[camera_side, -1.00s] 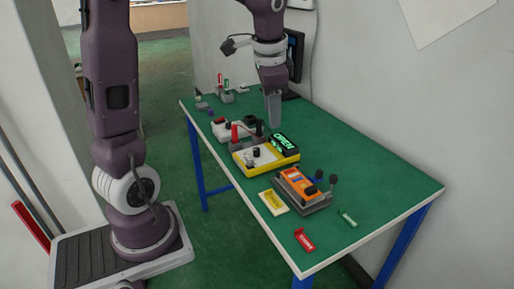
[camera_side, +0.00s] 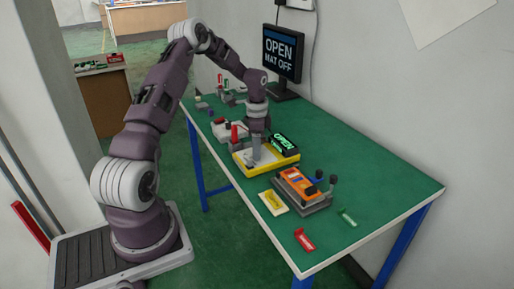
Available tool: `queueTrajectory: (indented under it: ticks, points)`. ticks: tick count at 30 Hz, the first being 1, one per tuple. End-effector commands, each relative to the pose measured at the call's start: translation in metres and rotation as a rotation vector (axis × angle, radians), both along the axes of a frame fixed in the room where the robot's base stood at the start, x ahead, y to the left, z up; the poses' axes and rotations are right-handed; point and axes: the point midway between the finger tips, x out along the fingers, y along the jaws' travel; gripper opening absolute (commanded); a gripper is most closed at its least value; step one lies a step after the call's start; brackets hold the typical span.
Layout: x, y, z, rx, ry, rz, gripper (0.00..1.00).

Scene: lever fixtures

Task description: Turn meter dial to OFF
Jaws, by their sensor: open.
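The yellow meter (camera_side: 284,158) with a white face lies on the green table. My gripper (camera_side: 256,160) points down over the left part of the meter's face, where the dial is. The fingers cover the dial, so its pointer position cannot be read. The jaws are open. Whether the fingers touch the dial cannot be told from this view.
An orange lever fixture (camera_side: 299,187) with dark knobs stands to the right of the meter. A white fixture with a red lever (camera_side: 234,132) stands behind. A monitor (camera_side: 282,52) reads OPEN, MAT OFF. A yellow card (camera_side: 273,202) and red tag (camera_side: 304,240) lie near the front edge.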

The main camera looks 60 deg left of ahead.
Motion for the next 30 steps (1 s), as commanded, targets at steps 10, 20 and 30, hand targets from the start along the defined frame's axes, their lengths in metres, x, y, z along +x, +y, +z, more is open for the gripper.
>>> queueTrajectory:
  ticks: [10,20,30]
  points:
    - [0.0001,-0.0003,0.0005,0.000,0.000,0.000,0.01]
    - [0.0002,-0.0004,0.0007,-0.001,-0.001,0.026,0.00]
    - [0.0004,-0.0003,0.0007,0.000,0.000,0.235,0.00]
